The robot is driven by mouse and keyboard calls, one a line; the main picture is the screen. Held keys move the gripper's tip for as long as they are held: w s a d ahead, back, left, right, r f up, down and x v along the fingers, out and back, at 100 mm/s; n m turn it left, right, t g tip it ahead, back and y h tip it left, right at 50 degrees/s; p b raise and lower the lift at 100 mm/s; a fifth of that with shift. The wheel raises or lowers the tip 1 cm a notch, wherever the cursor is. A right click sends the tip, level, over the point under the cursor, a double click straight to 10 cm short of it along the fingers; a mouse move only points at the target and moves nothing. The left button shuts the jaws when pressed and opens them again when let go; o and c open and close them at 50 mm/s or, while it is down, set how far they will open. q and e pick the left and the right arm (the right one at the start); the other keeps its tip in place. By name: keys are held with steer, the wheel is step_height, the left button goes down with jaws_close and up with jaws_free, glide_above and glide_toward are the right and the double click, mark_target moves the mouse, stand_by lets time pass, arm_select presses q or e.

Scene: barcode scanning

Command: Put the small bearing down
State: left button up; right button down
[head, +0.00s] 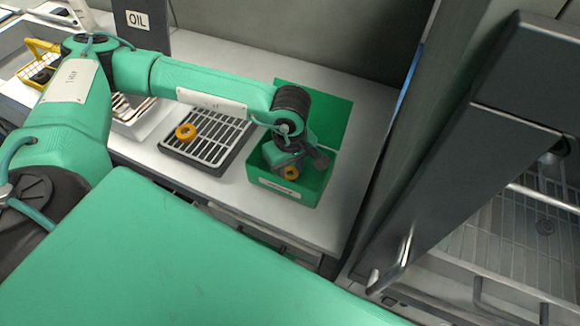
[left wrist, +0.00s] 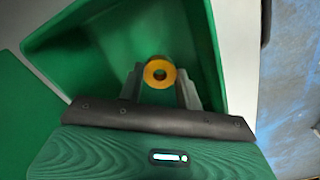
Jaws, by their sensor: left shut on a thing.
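The small bearing (head: 291,173) is a yellow-orange ring with a dark centre. It also shows in the left wrist view (left wrist: 160,72), between the two fingers of my left gripper (left wrist: 161,85). The gripper is shut on it. In the head view my left gripper (head: 290,168) reaches down into an open green box (head: 318,186), so the bearing is inside or just above the box's opening. I cannot tell if it touches the floor of the box. Another yellow ring (head: 186,132) lies on a slotted tray (head: 213,150) left of the box. My right gripper is out of view.
The box's green lid (head: 330,110) stands open at the back. A yellow wire basket (head: 38,62) is at the far left, and an OIL container (head: 138,30) stands behind my arm. A grey cabinet with wire racks (head: 530,210) is on the right.

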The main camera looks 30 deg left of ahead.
mark_target(290, 173)
arm_select(q)
steer(key=o, duration=1.1)
steer(key=shift+f, duration=0.1)
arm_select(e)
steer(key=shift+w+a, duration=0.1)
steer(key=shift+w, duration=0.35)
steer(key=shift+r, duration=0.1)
arm_select(q)
steer(key=shift+r+p, duration=0.3)
steer(key=shift+p, duration=0.05)
step_height(290, 173, up, 4)
steer(key=shift+r+b, duration=0.25)
steer(key=shift+b, duration=0.65)
steer(key=shift+r+b, duration=0.6)
steer(key=shift+r, duration=3)
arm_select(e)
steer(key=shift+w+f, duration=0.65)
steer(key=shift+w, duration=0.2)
